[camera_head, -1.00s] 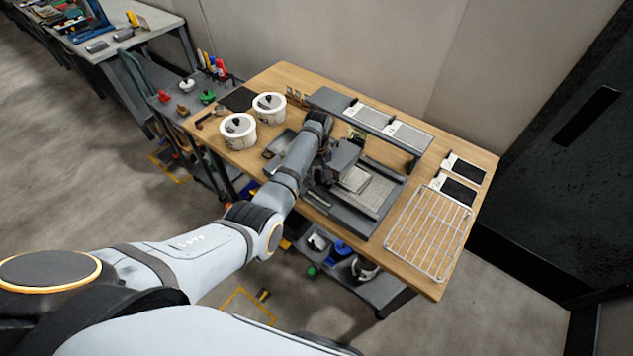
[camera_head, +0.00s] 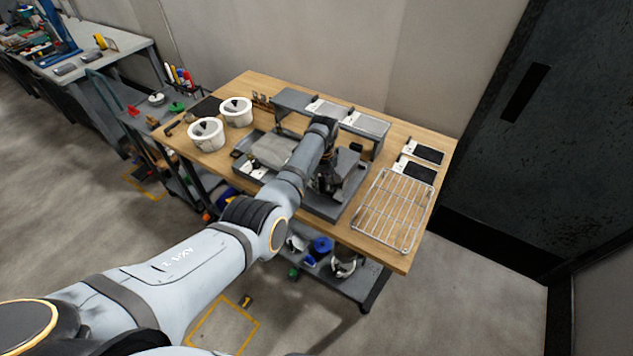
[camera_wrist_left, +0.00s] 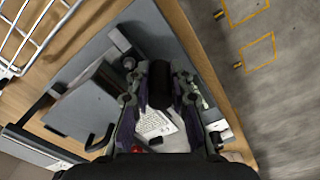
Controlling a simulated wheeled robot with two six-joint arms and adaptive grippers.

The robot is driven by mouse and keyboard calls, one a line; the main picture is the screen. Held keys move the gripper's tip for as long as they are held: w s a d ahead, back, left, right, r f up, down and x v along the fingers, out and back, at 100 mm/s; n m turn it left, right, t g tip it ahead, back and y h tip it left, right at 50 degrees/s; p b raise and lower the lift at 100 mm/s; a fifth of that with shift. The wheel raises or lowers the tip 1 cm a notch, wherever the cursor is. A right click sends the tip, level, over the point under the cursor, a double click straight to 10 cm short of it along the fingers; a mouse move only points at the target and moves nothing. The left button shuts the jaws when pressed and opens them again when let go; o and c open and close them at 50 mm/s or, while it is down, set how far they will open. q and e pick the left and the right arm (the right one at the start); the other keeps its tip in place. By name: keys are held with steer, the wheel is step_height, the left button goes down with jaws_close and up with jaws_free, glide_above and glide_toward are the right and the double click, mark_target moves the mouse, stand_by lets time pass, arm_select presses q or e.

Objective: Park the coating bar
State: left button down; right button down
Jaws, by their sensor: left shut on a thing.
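My left gripper (camera_head: 326,188) is over the right part of a grey coating machine (camera_head: 325,207) on the wooden table. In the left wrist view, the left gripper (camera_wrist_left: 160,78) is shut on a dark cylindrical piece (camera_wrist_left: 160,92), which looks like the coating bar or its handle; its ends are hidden. A light grey sheet (camera_head: 272,150) lies left of my arm. My right gripper is not in view.
A wire rack (camera_head: 393,212) lies close on the right. Two white pots (camera_head: 206,134) stand at the left. A raised grey shelf (camera_head: 292,99) runs along the back, with dark sample cards (camera_head: 425,152) at the right.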

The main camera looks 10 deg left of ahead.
arm_select(q)
steer(key=shift+s+d+f, duration=0.2)
steer(key=shift+s+f, duration=0.1)
steer(key=shift+s, duration=0.05)
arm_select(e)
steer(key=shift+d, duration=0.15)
arm_select(q)
steer(key=c, duration=1.3)
jaws_free()
steer(key=shift+d, duration=0.1)
steer(key=shift+o, duration=0.5)
steer(key=shift+w+r, duration=0.15)
steer(key=shift+w, duration=0.05)
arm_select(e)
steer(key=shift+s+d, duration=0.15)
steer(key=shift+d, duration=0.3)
arm_select(q)
steer(key=shift+w+r, duration=0.1)
steer(key=shift+r, duration=0.4)
step_height(320, 180, up, 11)
steer(key=shift+f, duration=0.1)
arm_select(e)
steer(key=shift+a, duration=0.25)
